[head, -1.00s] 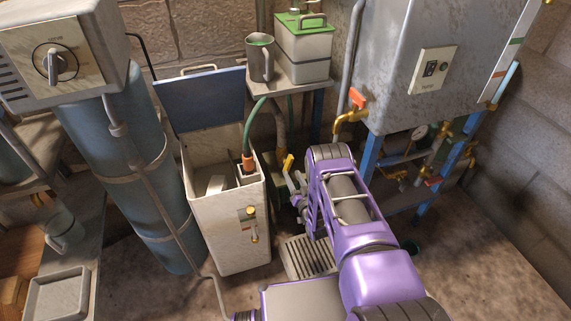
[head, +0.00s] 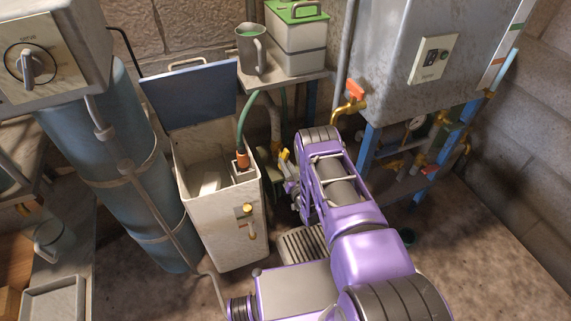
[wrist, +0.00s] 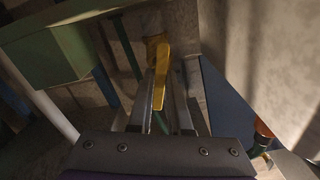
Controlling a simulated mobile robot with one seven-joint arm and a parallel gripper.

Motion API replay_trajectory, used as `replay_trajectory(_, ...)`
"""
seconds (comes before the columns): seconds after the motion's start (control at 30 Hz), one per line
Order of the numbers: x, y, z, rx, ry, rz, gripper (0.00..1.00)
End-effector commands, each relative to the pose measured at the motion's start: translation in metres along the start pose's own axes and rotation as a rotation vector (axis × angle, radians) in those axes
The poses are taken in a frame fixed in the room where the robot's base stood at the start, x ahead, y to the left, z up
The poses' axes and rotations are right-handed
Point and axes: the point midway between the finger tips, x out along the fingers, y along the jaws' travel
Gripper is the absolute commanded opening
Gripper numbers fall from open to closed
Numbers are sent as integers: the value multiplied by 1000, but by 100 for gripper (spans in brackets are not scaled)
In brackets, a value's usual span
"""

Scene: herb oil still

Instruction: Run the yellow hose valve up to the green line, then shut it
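The yellow valve lever (wrist: 162,70) stands in front of my gripper in the wrist view; its lower end lies between the two fingers. The same yellow lever (head: 284,154) shows small in the head view, right of the white box. My gripper (wrist: 163,95) looks open around it, with a narrow gap at its right; contact is unclear. In the head view my gripper (head: 291,183) is partly hidden by my arm. A pale strip (head: 507,45) on the grey tank bears a green mark (head: 517,28) above a red one. A light-blue tube (head: 508,70) runs beside it; its level is unclear.
A green hose (head: 243,122) runs down to an orange fitting in the open white box (head: 222,225). An orange-handled tap (head: 355,91) sits on the grey tank (head: 395,75). A shelf with a mug (head: 250,50) and green-topped box (head: 297,40) stands behind.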

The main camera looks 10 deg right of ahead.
Motion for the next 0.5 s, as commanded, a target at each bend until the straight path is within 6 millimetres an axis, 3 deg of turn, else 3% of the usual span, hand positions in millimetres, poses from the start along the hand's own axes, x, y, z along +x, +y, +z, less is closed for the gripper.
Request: replay_trajectory(0.5, 0, 0, 0, 31, 1, 1, 0)
